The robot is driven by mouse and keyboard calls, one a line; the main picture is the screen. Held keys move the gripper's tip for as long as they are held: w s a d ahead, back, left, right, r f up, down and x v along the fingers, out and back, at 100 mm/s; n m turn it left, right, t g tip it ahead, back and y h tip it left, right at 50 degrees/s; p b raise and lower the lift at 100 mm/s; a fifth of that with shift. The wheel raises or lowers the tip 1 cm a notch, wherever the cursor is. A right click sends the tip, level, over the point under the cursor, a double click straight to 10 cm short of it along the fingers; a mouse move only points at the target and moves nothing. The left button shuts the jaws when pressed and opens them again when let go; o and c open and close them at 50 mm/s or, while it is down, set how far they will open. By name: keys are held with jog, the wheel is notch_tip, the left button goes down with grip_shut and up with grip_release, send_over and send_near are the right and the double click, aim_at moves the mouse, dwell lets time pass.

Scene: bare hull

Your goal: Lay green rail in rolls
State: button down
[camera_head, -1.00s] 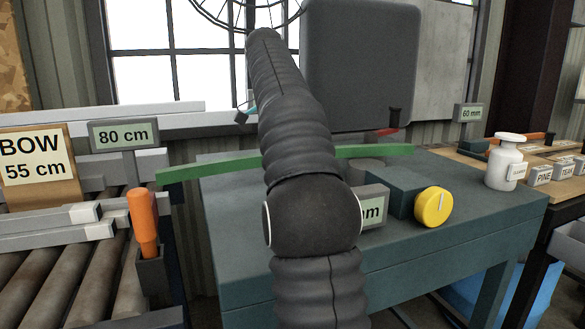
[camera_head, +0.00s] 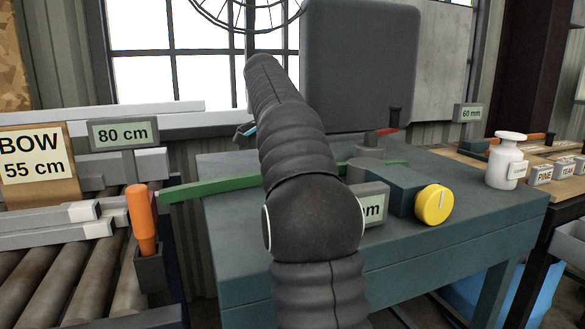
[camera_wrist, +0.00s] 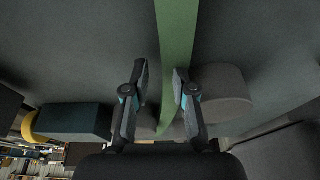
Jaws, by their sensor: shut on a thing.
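The long green rail (camera_head: 215,186) runs left to right over the teal bench, its middle hidden behind my arm in the head view. In the wrist view my gripper (camera_wrist: 161,72) is shut on the rail (camera_wrist: 177,35), with one finger on each side. The rolls are grey upright cylinders. One roll (camera_wrist: 224,88) stands right of the rail in the wrist view, and another (camera_wrist: 145,122) is partly hidden left of it. In the head view a near roll (camera_head: 364,169) covers part of the rail. I cannot tell whether the rail touches the rolls or bench.
The teal bench (camera_head: 470,205) carries a dark teal box (camera_head: 392,190) with a yellow knob (camera_head: 433,205). A large grey panel (camera_head: 360,65) stands behind. An orange-handled tool (camera_head: 143,220) and an 80 cm sign (camera_head: 123,133) stand left. A white bottle (camera_head: 505,165) is at right.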

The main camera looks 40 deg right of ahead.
jog(key=shift+f, duration=0.15)
jog(key=c, duration=0.9)
grip_release()
jog(key=shift+c, duration=0.2)
jog(key=p+v, duration=0.1)
jog(key=v, duration=0.4)
jog(key=shift+w+r, duration=0.1)
jog(key=shift+r, duration=0.15)
jog(key=w+a, duration=0.1)
jog(key=a, duration=0.6)
jog(key=w+a, duration=0.1)
jog(key=a, duration=0.3)
jog(key=shift+w+a+f, duration=0.1)
jog(key=shift+w+a, duration=0.25)
